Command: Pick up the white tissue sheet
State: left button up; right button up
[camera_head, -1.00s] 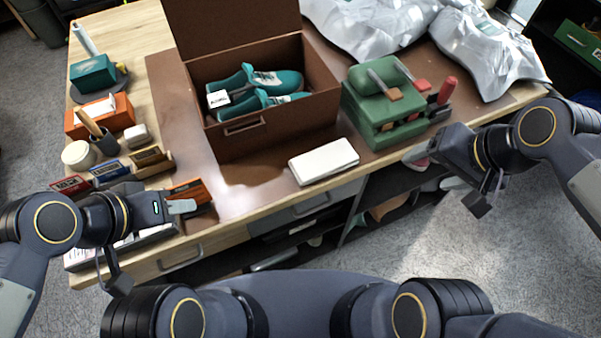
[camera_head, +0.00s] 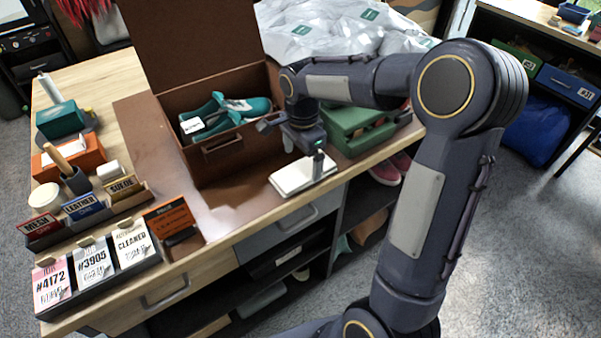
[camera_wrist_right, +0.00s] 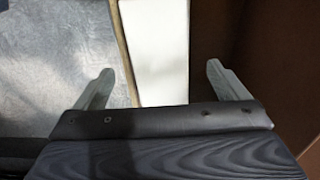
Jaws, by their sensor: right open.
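The white tissue sheet (camera_head: 293,177) shows as a flat white rectangular piece, lying on the brown mat near the table's front edge. My right gripper (camera_head: 292,146) points down above it, open and empty. In the right wrist view the white sheet (camera_wrist_right: 160,50) runs between my two spread fingers (camera_wrist_right: 160,85), apart from both. One finger is on the front-edge side, the other on the box side. My arm hides part of the area behind the sheet. My left gripper is out of view.
An open brown box (camera_head: 215,155) with teal sneakers (camera_head: 225,115) stands behind the sheet. A green caddy (camera_head: 355,132) is close on its right. An orange box (camera_head: 75,158) and card holders (camera_head: 95,278) are at the left. The mat left of the sheet is clear.

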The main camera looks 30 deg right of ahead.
aim_at(303, 170)
notch_tip(303, 170, down, 3)
jog(key=shift+d+f, duration=0.15)
jog(key=shift+f, duration=0.05)
jog(key=shift+c, duration=0.2)
jog(key=c, duration=1)
jog(key=shift+r, duration=0.15)
